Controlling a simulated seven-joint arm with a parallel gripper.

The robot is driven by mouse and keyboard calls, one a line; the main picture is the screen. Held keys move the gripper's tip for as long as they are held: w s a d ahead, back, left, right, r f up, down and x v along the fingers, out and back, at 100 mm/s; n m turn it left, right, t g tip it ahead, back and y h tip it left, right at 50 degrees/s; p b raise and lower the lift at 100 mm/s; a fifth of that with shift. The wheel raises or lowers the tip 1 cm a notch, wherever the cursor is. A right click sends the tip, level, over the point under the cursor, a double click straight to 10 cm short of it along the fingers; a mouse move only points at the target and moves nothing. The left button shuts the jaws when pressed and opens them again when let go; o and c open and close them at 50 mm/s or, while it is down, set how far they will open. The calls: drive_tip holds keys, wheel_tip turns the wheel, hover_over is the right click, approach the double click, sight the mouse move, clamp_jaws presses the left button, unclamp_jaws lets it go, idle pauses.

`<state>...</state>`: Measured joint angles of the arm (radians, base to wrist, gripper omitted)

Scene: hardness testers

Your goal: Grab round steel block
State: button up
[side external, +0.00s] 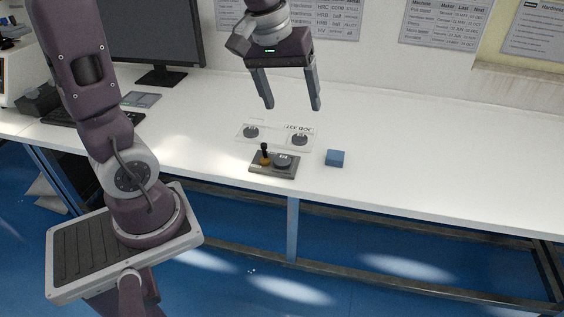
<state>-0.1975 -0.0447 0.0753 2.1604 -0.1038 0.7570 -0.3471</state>
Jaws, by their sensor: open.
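Two round grey steel-looking pieces sit at either end of a pale lettered tray (274,134): a left one (250,132) and a right one (299,140). Another round grey piece (283,160) sits on a dark flat base (260,170), beside a small upright black-and-brass part (265,154). I cannot tell which of these is the round steel block. My gripper (292,107) is open and empty, fingers pointing down. It is above the table and appears apart from all these pieces.
A small blue block (335,158) lies right of the dark base, near the table's front edge. A monitor (153,40) and keyboard (92,118) stand at the left. The white table (440,150) is clear to the right.

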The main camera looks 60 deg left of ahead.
drive_tip(key=w+a+f+n+g, duration=0.1)
drive_tip(key=w+a+f+n, duration=0.2)
drive_tip(key=w+a+f, duration=0.25)
drive_tip(key=n+g, duration=0.2)
drive_tip(key=n, duration=0.5)
hover_over(281, 161)
drive_tip(key=f, duration=1.8)
drive_tip(key=shift+w+a+f, duration=0.1)
drive_tip(key=shift+w+f, duration=0.1)
drive_tip(key=shift+w, duration=0.1)
wheel_tip(281, 161, down, 6)
drive_tip(key=shift+s+r, duration=0.1)
drive_tip(key=shift+r, duration=0.15)
drive_tip(key=shift+f, duration=0.6)
drive_tip(key=shift+s, duration=0.15)
clamp_jaws()
